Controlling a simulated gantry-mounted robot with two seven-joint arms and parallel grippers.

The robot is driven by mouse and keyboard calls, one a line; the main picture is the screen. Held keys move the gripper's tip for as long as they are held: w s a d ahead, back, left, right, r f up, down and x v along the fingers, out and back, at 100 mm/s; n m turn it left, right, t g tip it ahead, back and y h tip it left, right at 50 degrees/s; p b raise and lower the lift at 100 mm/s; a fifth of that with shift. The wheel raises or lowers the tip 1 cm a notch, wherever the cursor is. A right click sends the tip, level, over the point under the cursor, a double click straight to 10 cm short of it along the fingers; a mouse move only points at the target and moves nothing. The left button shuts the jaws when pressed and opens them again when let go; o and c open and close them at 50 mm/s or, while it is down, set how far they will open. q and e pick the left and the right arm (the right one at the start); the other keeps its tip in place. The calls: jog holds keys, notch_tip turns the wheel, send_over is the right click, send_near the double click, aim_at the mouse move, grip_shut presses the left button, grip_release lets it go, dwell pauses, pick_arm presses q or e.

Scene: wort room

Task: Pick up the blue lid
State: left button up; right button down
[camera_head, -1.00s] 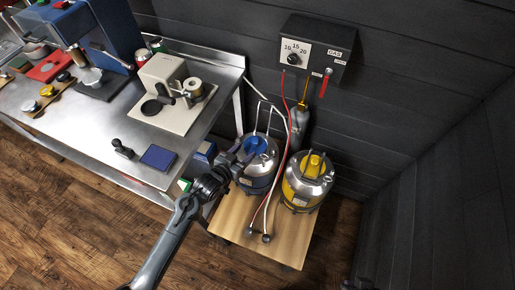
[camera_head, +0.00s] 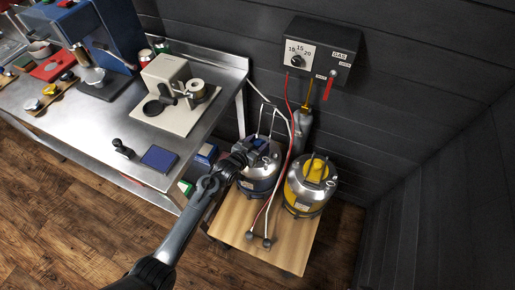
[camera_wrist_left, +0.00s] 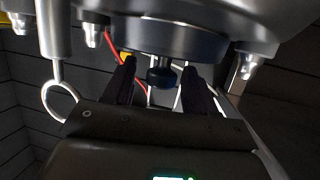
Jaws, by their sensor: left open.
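The blue lid (camera_head: 263,143) sits on top of the steel keg with the blue band (camera_head: 258,182). It is partly covered by my left gripper (camera_head: 252,150), which is right over it. In the left wrist view the lid's blue disc (camera_wrist_left: 170,44) shows with a blue knob (camera_wrist_left: 162,78) standing out towards me. My left gripper (camera_wrist_left: 158,80) is open, with one dark finger to each side of the knob. Whether the fingers touch the knob cannot be told. My right gripper is not in view.
A yellow keg (camera_head: 310,186) stands close on the right. Red and white hoses (camera_head: 275,200) run between the kegs, near my gripper. Both kegs stand on a wooden board (camera_head: 285,245). A gas box (camera_head: 319,50) hangs on the wall behind; a steel bench (camera_head: 110,120) is to the left.

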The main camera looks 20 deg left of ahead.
pick_arm(q)
grip_shut()
dwell(0.3)
jog(key=shift+r, duration=0.2)
